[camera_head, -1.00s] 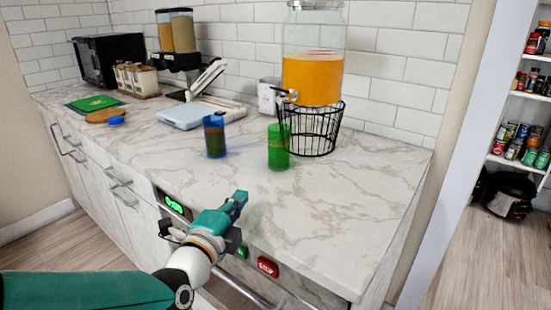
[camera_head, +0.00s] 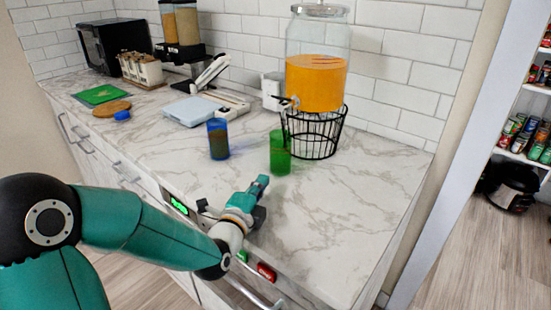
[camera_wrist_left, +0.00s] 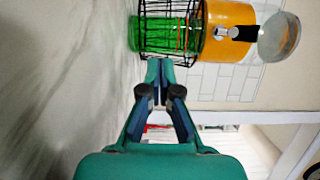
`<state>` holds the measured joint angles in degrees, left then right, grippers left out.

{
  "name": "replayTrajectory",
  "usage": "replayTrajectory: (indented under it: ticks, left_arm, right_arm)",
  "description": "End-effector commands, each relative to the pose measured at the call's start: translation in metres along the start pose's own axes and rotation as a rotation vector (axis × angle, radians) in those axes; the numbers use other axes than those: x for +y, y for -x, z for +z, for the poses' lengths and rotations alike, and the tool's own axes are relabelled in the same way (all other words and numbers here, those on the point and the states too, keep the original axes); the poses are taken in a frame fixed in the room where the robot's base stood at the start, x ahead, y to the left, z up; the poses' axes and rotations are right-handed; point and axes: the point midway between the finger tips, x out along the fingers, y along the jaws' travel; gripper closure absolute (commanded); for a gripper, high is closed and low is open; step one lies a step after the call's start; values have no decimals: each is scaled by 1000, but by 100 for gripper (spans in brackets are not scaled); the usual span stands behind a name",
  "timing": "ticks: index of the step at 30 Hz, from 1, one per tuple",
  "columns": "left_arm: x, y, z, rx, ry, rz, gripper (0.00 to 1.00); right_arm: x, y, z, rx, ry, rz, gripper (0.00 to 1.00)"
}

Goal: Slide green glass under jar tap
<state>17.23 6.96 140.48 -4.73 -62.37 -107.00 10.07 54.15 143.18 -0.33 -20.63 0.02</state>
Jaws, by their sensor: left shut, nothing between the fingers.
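The green glass (camera_head: 280,154) stands upright on the marble counter, just in front of and slightly left of the jar's wire stand (camera_head: 316,136). The jar (camera_head: 316,80) holds orange liquid, and its tap (camera_head: 287,101) points out to the left, above and behind the glass. My left gripper (camera_head: 262,183) is shut and empty, low over the counter in front of the glass and apart from it. In the left wrist view the green glass (camera_wrist_left: 165,35) lies beyond the closed fingertips (camera_wrist_left: 160,66), with the tap (camera_wrist_left: 222,31) beside it. My right gripper is not in view.
A blue glass (camera_head: 218,139) stands left of the green one. A white scale (camera_head: 190,110), a green board (camera_head: 100,95) and a grain dispenser (camera_head: 180,30) are farther left. The counter (camera_head: 350,195) to the right is clear.

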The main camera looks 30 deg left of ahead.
Motion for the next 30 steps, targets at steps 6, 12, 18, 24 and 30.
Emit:
replayTrajectory:
  ticks: [6,12,18,24,30]
  left_arm:
    - [2,-43,-1,1,1,3,100]
    - [2,-65,0,1,1,2,100]
    - [3,-70,0,1,1,2,100]
    - [3,-70,0,0,1,2,100]
    - [4,-72,8,-12,1,1,100]
  right_arm:
    - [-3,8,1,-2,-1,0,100]
    - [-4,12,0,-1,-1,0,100]
    - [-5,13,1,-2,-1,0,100]
    - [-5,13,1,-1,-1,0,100]
    - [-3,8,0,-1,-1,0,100]
